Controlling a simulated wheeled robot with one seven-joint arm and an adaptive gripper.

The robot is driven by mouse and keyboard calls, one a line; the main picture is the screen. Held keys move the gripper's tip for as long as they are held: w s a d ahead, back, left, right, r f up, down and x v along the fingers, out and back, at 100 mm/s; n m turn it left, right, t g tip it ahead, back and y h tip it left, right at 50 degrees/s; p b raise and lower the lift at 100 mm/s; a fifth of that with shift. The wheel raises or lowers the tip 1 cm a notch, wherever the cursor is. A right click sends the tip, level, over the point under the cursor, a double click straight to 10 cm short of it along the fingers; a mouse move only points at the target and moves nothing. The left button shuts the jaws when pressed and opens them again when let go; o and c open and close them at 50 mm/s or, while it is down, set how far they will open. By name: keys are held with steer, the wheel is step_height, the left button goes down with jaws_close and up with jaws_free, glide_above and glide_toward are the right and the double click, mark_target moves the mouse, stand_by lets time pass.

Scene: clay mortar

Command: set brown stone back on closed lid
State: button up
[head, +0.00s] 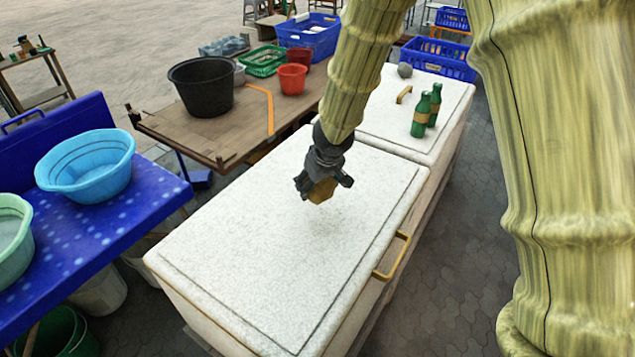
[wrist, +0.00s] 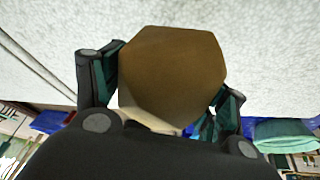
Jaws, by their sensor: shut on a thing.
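The brown stone (head: 322,190) is a faceted lump held between the fingers of my gripper (head: 324,184). In the wrist view the stone (wrist: 172,75) fills the space between the two fingers of my gripper (wrist: 165,85), one at each side. The closed white lid (head: 270,240) lies flat below, with a brass handle (head: 392,256) on its right edge. The stone is over the far half of the lid, and a faint shadow shows beneath it. It looks slightly above the surface; the exact gap cannot be told.
A wooden table (head: 190,137) with a black tub (head: 202,86) stands at the left. The near part of the front lid is bare.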

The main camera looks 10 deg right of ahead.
steer(key=shift+f+b, duration=2.4)
steer(key=shift+f, duration=0.35)
steer(key=shift+s, duration=0.1)
steer(key=shift+f+b, duration=0.5)
steer(key=shift+f, duration=0.05)
steer(key=o, duration=1.9)
steer(key=shift+o, duration=0.4)
steer(key=shift+o, duration=0.2)
steer(key=shift+s, duration=0.1)
